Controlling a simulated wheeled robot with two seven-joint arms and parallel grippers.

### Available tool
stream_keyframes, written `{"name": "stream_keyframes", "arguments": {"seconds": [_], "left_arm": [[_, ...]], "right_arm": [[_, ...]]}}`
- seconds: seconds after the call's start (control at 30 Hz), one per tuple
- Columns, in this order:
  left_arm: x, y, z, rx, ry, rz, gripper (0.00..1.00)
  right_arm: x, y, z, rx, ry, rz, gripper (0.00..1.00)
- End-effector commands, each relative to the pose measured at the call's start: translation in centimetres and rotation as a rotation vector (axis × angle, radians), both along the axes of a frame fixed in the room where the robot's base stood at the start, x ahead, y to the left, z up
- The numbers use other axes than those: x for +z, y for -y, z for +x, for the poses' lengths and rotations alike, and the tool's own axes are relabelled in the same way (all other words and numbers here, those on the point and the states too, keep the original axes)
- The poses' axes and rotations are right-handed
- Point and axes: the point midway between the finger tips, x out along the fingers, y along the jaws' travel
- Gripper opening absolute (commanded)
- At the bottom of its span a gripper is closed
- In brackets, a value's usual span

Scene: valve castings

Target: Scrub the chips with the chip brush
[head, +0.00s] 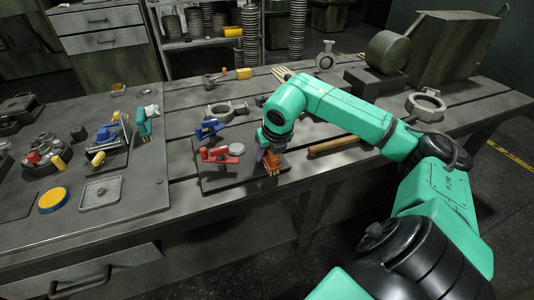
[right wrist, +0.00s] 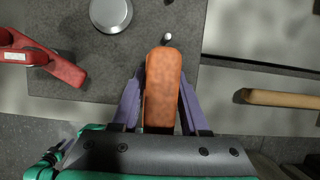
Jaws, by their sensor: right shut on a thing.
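My right gripper (head: 270,152) is shut on the chip brush (head: 271,165), over the right part of a dark flat plate (head: 215,184) at the front of the bench. In the right wrist view the brush's orange-brown handle (right wrist: 163,85) stands between the two purple fingers of the gripper (right wrist: 160,105). Its lower end and bristles are hidden there. In the head view I cannot tell whether the brush touches the plate. I cannot make out any chips.
A red clamp (head: 218,155) and a round grey disc (head: 237,149) are left of the brush. A wooden handle (head: 335,145) lies to the right. The bench front (head: 120,205) has free room.

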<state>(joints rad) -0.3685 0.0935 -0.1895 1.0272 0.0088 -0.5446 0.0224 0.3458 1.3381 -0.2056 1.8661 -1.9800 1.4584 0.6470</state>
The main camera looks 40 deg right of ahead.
Motion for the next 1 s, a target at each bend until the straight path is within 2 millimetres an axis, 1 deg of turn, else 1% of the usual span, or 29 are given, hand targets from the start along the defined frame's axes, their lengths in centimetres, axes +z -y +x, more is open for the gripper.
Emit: {"name": "stream_keyframes", "arguments": {"seconds": [0.03,0.1,0.4,0.47,0.6,0.7,1.0], "left_arm": [[-1.0,0.0,0.0,0.0,0.0,0.0,0.5],[-1.5,0.0,0.0,0.0,0.0,0.0,0.5],[-1.4,0.0,0.0,0.0,0.0,0.0,0.5],[-1.1,0.0,0.0,0.0,0.0,0.0,0.5],[0.3,0.0,0.0,0.0,0.0,0.0,0.5],[1.0,0.0,0.0,0.0,0.0,0.0,0.5],[0.9,0.0,0.0,0.0,0.0,0.0,0.5]], "right_arm": [[-0.6,0.0,-0.4,0.002,0.0,-0.004,0.0],[-0.6,-0.2,-0.8,0.0,0.0,-0.005,0.0],[-0.3,-0.4,-1.1,0.001,-0.004,0.0,0.0],[-0.2,-0.4,-1.0,0.001,-0.004,0.001,0.0],[0.3,-0.2,-0.2,-0.001,-0.003,0.005,0.0],[0.3,0.0,0.4,0.0,-0.002,0.004,0.0],[-0.1,0.1,0.7,0.001,-0.002,-0.001,0.0]]}}
